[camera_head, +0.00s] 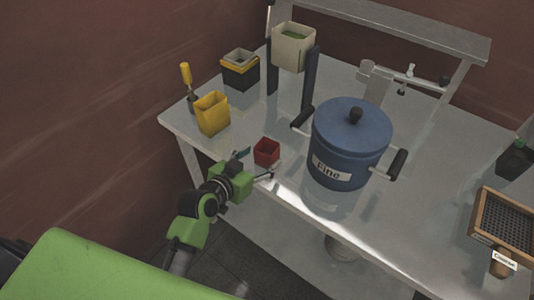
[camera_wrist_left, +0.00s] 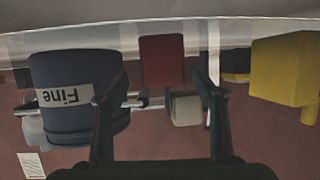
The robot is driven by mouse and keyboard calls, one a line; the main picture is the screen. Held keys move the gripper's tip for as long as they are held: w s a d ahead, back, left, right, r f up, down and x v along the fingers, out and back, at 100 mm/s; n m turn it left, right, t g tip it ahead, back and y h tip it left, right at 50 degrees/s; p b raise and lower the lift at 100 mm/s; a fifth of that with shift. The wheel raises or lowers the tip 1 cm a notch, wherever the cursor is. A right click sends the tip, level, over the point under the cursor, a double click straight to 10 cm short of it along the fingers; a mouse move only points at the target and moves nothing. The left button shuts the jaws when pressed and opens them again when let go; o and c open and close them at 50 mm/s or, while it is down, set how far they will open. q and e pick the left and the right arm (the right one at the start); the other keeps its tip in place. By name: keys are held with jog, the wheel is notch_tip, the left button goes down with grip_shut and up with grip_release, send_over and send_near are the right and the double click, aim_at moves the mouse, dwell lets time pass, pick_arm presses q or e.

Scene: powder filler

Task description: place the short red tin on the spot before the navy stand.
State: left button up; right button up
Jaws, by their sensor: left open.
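The short red tin (camera_head: 267,152) stands upright on the metal table near its front edge. The navy stand (camera_head: 309,78) is farther back, with two dark posts under a cream hopper (camera_head: 293,47). My left gripper (camera_head: 257,165) is open and empty at the table edge, just in front of the tin. In the left wrist view, which looks upside down, the red tin (camera_wrist_left: 162,60) shows between and beyond the open fingers of the left gripper (camera_wrist_left: 156,95). Whether the fingers reach around it cannot be told. My right gripper is not in view.
A blue lidded pot (camera_head: 350,140) labelled "Fine" stands right of the tin. A yellow container (camera_head: 212,113) and a black-and-yellow box (camera_head: 240,69) stand to the left. A wooden sieve (camera_head: 505,225) is at the far right. Bare table lies between tin and stand.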

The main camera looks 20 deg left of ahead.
aim_at(272, 146)
pick_arm(q)
jog(key=shift+w+r, duration=0.1)
jog(key=shift+w, duration=0.25)
jog(key=p+x, duration=0.1)
jog(key=x, duration=0.2)
jog(key=shift+w+a+r+p, duration=0.1)
jog(key=shift+w+r+p, duration=0.05)
jog(key=shift+w+p, duration=0.15)
jog(key=shift+w+f, duration=0.3)
jog(key=shift+w, duration=0.2)
jog(key=shift+c, duration=0.3)
jog(key=c, duration=1.3)
jog(key=shift+o, duration=0.2)
jog(key=shift+r, duration=0.15)
